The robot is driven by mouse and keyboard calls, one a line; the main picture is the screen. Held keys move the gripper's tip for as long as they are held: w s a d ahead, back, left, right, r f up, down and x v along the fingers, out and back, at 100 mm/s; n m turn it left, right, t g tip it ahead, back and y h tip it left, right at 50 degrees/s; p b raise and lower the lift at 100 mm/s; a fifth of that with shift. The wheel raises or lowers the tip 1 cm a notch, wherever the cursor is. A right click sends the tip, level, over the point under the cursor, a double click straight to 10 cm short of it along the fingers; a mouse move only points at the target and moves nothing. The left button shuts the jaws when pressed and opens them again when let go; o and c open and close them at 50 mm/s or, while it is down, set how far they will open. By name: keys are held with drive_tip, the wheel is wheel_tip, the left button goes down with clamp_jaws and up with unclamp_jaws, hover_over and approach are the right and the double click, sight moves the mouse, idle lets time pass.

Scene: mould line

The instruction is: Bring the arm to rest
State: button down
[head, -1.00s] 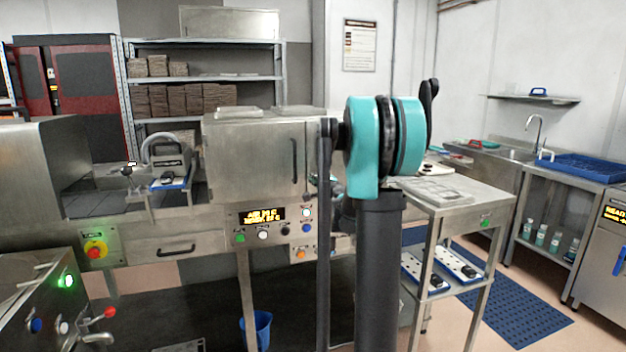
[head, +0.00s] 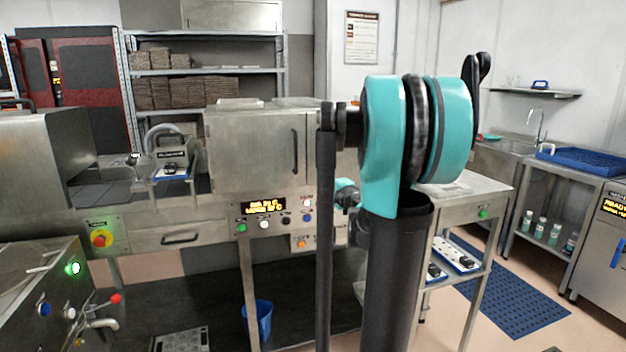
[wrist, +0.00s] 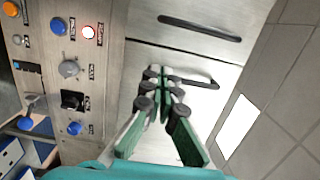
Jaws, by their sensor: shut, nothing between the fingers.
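My gripper (wrist: 162,82) shows in the wrist view with its green fingers drawn together at the tips and nothing between them. Behind it is a steel front with dark bar handles; I cannot tell whether the fingertips touch it. In the head view my arm's large teal joint (head: 388,145) stands in front of the steel cabinet's right end. A small teal part of my arm (head: 345,192) shows beside the control panel. The fingers are hidden in the head view.
The control panel (wrist: 75,70) with knobs and buttons lies left of my gripper in the wrist view. In the head view a steel cabinet (head: 250,150) stands behind the arm. A steel side table (head: 470,196) is to the right, with a blue floor mat (head: 520,305) beyond.

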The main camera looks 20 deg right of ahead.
drive_tip(key=s+a+f+n+g+y, duration=0.3)
drive_tip(key=s+a+f+n+g, duration=0.65)
drive_tip(key=s+a+f, duration=0.6)
drive_tip(key=s+d+f+n+g+h, duration=0.2)
drive_tip(key=s+f, duration=0.4)
drive_tip(key=s, duration=0.3)
drive_tip(key=s+d+f+n+g+h, duration=0.2)
drive_tip(key=s+f+n, duration=0.3)
drive_tip(key=s, duration=0.4)
drive_tip(key=shift+s+d+f+h, duration=0.25)
drive_tip(key=shift+f+h, duration=0.35)
drive_tip(key=shift+f, duration=0.25)
